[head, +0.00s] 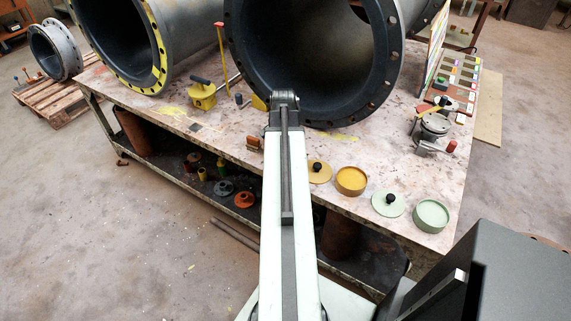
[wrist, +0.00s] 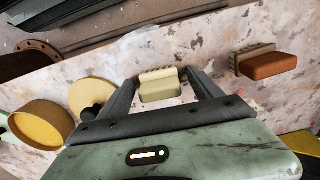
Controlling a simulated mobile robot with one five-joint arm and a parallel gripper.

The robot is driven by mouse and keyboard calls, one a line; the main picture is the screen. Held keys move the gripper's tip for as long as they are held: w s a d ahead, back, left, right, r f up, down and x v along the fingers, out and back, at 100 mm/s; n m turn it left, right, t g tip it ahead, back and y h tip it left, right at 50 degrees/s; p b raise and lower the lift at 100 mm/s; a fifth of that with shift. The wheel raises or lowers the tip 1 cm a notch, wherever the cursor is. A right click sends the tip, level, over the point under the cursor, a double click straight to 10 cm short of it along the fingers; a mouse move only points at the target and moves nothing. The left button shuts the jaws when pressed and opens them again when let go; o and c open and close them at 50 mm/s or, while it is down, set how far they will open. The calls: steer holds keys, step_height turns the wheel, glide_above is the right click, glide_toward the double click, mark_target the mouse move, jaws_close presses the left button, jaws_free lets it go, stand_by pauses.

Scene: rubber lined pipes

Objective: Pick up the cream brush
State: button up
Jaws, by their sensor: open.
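The cream brush (wrist: 160,88) lies on the worn bench top (wrist: 215,45) in the wrist view, with its bristles toward the top of the picture. My gripper (wrist: 163,78) is open, with one finger on each side of the brush. Small gaps seem to show between the fingers and the brush, so I cannot tell whether either finger touches it. In the head view my arm hides the gripper and the cream brush.
A brown brush (wrist: 268,65) lies to the right in the wrist view. A mustard pot (wrist: 40,128) and its knobbed lid (wrist: 93,92) are at left. Large pipes (head: 310,60) stand behind my arm. A pale green pot (head: 431,215) sits near the bench's right corner.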

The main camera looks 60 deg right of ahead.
steer(key=c, duration=1.5)
step_height(320, 180, up, 10)
steer(key=p, duration=1)
steer(key=shift+r+p, duration=0.2)
steer(key=shift+p, duration=0.15)
steer(key=shift+f, duration=0.15)
steer(key=o, duration=0.6)
steer(key=c, duration=0.4)
